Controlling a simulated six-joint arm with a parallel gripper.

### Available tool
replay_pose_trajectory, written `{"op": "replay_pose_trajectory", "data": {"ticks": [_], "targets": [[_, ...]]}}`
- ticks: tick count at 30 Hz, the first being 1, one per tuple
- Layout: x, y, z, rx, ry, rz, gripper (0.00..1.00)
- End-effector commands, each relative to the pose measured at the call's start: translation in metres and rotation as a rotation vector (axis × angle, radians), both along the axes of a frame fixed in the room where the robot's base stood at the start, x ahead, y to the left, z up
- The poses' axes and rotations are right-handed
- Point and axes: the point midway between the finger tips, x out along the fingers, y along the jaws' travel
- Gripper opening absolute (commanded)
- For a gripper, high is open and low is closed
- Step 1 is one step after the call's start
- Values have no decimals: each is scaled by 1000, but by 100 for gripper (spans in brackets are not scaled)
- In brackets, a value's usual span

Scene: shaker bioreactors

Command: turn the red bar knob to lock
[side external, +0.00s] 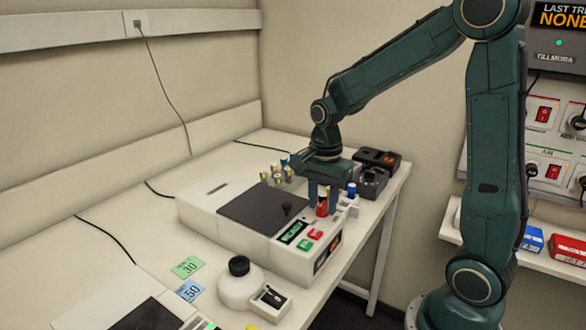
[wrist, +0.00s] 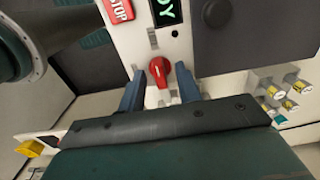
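The red bar knob (side external: 322,208) is on the right end of the white shaker unit's front panel (side external: 285,262). In the wrist view the red bar knob (wrist: 159,72) shows a pale line along its bar, which runs roughly up and down the picture. My gripper (side external: 322,198) points down over the knob. In the wrist view my gripper (wrist: 160,76) has its two blue fingers on either side of the knob, with a visible gap on each side. It is open and holds nothing. I cannot read any lock marking.
The panel also has a green display (side external: 293,232), a green button (side external: 315,234) and a red STOP button (side external: 306,244). Small capped vials (side external: 277,173) stand behind my gripper. A dark lid (side external: 262,208) covers the unit.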

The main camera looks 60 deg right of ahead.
Motion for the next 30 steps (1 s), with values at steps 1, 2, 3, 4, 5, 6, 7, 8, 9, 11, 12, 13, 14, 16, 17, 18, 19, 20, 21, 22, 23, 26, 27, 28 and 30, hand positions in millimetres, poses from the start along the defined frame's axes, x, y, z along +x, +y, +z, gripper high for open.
{"op": "replay_pose_trajectory", "data": {"ticks": [1,2,3,4,5,6,7,8,9,11,12,13,14,16,17,18,19,20,21,22,23,26,27,28,30], "targets": [[0,0,0,0,0,0,34],[0,0,0,0,0,0,34],[0,0,0,0,0,0,34],[0,0,0,0,0,0,34],[0,0,0,0,0,0,28],[0,0,0,0,0,0,20],[0,0,0,0,0,0,14],[0,0,0,0,0,0,8],[0,0,0,0,0,0,0],[0,0,0,0,0,0,0],[0,0,0,0,0,0,0],[0,0,0,0,0,0,0],[0,0,0,0,0,0,0],[0,0,0,0,0,3,0],[0,0,0,0,1,5,0],[0,0,0,0,0,10,0],[0,0,0,0,1,14,0],[0,0,0,0,0,18,0],[0,0,0,0,1,26,0],[0,0,0,0,1,34,0],[0,0,0,0,0,44,0],[0,0,1,0,0,83,0],[0,0,1,0,0,102,0],[0,0,1,0,0,119,0],[0,0,1,0,1,162,0]]}}
